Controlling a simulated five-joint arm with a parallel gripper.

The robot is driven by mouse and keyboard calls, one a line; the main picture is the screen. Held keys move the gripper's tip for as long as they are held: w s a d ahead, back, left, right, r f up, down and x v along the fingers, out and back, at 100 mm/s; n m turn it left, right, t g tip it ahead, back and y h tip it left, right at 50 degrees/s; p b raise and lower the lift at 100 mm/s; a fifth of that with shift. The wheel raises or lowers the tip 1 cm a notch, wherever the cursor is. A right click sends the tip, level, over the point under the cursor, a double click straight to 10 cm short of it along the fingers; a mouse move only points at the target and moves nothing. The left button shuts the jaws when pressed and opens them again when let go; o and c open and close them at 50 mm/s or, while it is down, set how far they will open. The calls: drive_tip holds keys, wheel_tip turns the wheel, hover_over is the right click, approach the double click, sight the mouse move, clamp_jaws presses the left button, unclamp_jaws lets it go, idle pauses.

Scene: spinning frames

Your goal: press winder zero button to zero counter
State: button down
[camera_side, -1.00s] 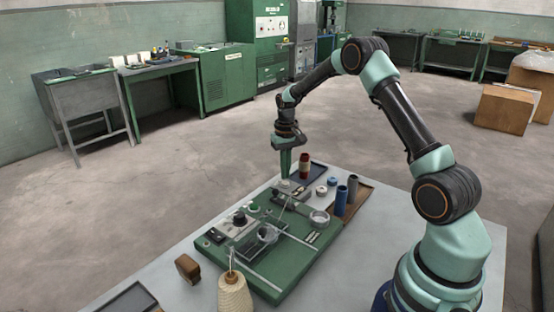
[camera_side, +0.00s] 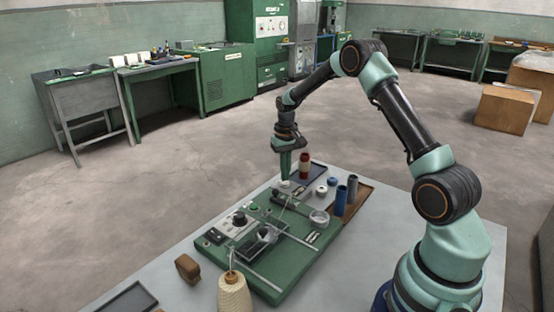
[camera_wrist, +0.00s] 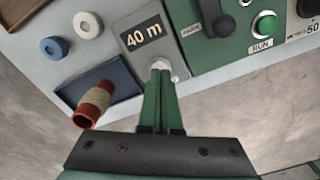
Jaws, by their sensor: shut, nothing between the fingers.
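The green winder (camera_side: 262,275) lies on the grey table. In the wrist view its panel (camera_wrist: 205,66) shows a green button (camera_wrist: 264,24) marked RUN and a dark lever (camera_wrist: 217,20) by a PARK label. Beside it is a grey plate (camera_wrist: 134,23) marked "40 m". A pale round button (camera_wrist: 177,70) on this plate is partly hidden behind my fingertips. My gripper (camera_wrist: 160,68) is shut and empty, its tips at that button; I cannot tell whether they touch. In the side view my gripper (camera_side: 285,178) points straight down at the winder's far end.
Blue (camera_wrist: 54,48) and white (camera_wrist: 88,25) rings sit nearby. Dark tubes (camera_side: 341,200) stand to the right. A thread cone (camera_side: 235,293) stands at the front.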

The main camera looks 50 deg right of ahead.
drive_tip(key=shift+f, duration=0.5)
idle(0.4)
drive_tip(key=shift+r, duration=3.55)
drive_tip(key=s+a+r+n+t, duration=0.1)
drive_tip(key=s+a+r, duration=0.2)
drive_tip(key=a+r, duration=0.3)
drive_tip(key=s+a+r+n+t, duration=0.2)
drive_tip(key=s+a+r, duration=0.1)
drive_tip(key=a+r, duration=0.25)
drive_tip(key=s+a+r+n+t, duration=0.2)
drive_tip(key=s+a+n, duration=0.1)
drive_tip(key=s+a, duration=0.5)
drive_tip(key=shift+s+a+r+t, duration=0.3)
drive_tip(key=shift+s+a, duration=0.1)
drive_tip(key=shift+s, duration=1.45)
